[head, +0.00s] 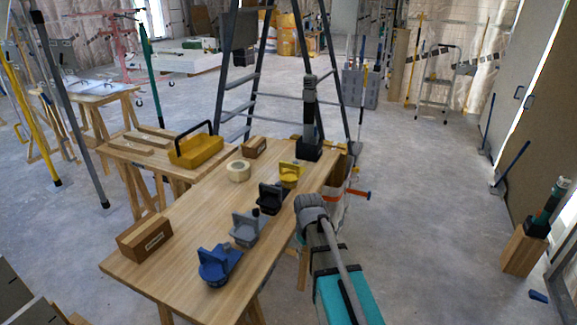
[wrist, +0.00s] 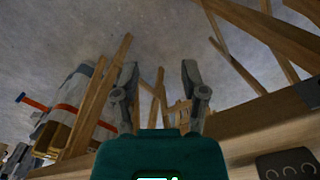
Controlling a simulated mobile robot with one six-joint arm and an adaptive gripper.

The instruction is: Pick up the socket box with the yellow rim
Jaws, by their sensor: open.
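The socket box with the yellow rim (head: 289,180) stands on the wooden table toward its far right part, beyond the black one. A black socket box (head: 270,197), a grey one (head: 246,229) and a blue one (head: 217,266) stand in a row nearer me. My gripper (wrist: 160,88) is open and empty in the wrist view, pointing past the table edge toward trestle legs and floor. No yellow-rimmed box shows there. In the head view my arm rises along the table's right side, and I cannot make out the fingers.
The table (head: 180,245) also bears a cardboard box (head: 145,238), a tape roll (head: 238,170), a smaller box (head: 254,147) and a dark upright tool (head: 309,125). A yellow tool carrier (head: 196,150) is behind left. A stepladder stands behind. Wooden legs (wrist: 98,105) are near my gripper.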

